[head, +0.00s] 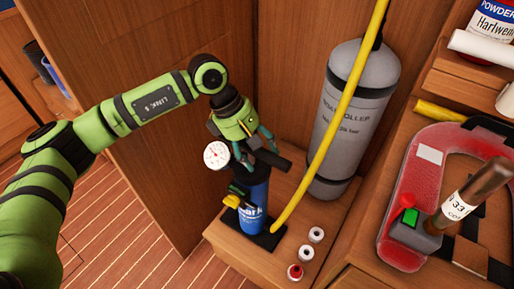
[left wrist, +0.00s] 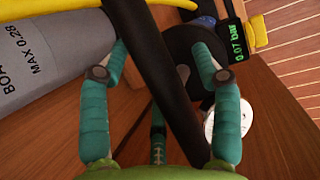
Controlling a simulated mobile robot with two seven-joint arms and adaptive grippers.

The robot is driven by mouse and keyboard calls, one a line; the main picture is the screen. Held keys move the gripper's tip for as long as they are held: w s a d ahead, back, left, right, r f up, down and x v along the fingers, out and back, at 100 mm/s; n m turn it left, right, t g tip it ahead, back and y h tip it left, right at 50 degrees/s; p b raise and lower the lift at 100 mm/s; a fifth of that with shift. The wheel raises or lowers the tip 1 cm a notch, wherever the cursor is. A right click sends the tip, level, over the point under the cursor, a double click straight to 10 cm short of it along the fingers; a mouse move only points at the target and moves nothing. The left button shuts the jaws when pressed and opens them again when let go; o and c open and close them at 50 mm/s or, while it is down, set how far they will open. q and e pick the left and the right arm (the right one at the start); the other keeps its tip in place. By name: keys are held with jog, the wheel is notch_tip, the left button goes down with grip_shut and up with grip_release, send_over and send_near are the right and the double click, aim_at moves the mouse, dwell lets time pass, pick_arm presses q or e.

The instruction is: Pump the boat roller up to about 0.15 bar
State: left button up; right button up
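The boat roller (head: 352,110) is a grey, labelled cylinder standing behind the pump; part of it shows in the left wrist view (left wrist: 45,58). A yellow hose (head: 335,130) runs in front of it down toward the pump's foot. The blue pump (head: 254,203) stands upright with a black bar handle (head: 272,159) on top. A small display (left wrist: 236,42) reads 0.07 bar. A white dial gauge (head: 216,155) is left of the pump. My left gripper (head: 254,147) is at the handle. Its teal fingers (left wrist: 162,52) straddle the black bar, with gaps visible on both sides.
A red horseshoe-shaped item (head: 405,190) and a brown-handled tool (head: 468,200) are on the right. A wooden panel (head: 160,150) stands left of the pump.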

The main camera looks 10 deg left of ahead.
pick_arm(q)
jog(key=shift+r, duration=0.1)
jog(key=shift+r, duration=0.2)
jog(key=v, duration=1.1)
jog(key=shift+a+r, duration=0.15)
jog(key=shift+a, duration=0.05)
